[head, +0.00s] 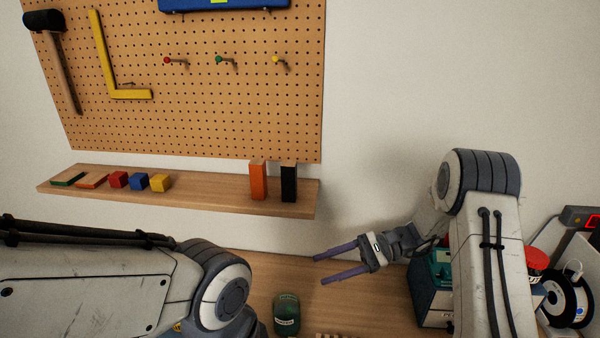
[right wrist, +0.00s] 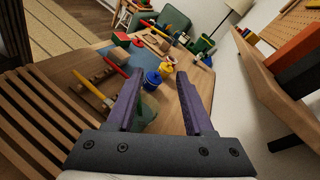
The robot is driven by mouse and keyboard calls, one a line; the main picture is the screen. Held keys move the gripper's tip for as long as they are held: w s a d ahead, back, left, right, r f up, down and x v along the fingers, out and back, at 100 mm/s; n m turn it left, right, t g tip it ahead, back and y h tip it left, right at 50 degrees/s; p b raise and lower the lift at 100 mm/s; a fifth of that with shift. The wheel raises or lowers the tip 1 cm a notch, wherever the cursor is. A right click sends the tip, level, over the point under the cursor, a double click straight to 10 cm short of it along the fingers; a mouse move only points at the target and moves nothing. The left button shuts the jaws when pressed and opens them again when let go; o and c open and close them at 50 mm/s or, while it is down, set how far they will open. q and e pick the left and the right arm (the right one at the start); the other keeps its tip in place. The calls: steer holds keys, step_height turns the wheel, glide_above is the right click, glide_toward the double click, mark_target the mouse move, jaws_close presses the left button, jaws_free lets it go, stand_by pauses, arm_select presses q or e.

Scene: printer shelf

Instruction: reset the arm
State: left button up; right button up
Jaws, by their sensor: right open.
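My right arm comes in from the right in the head view. Its gripper (head: 318,268) is open and empty, with its purple fingers pointing left above the wooden table and below the shelf's right end. In the right wrist view the two fingers (right wrist: 160,82) are spread apart with nothing held between them. My left arm shows at the lower left of the head view; its gripper is not in view.
A wooden shelf (head: 215,190) holds an orange block (head: 258,181), a black block (head: 288,182) and several small blocks. A pegboard (head: 200,90) hangs above. A dark green container (head: 287,314) stands on the table (head: 258,272). A spool (head: 565,298) is at right.

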steer(key=s+a+r+n+g+h, duration=0.2)
steer(key=s+a+n+h, duration=0.2)
steer(key=s, duration=0.3)
steer(key=s+a+r+n+g+h, duration=0.1)
steer(key=s+a+n+g+h, duration=0.1)
steer(key=s+a+n+h, duration=0.35)
steer(key=s+d+n+t+h, duration=0.2)
steer(key=s+n+t, duration=0.1)
steer(key=s, duration=0.3)
steer(key=s+d+n+t+h, duration=0.2)
steer(key=s+n+t+h, duration=0.1)
steer(key=s+n, duration=0.3)
steer(key=shift+s+d+r+b, duration=0.15)
steer(key=shift+s+r+b, duration=0.15)
steer(key=shift+s+r, duration=0.2)
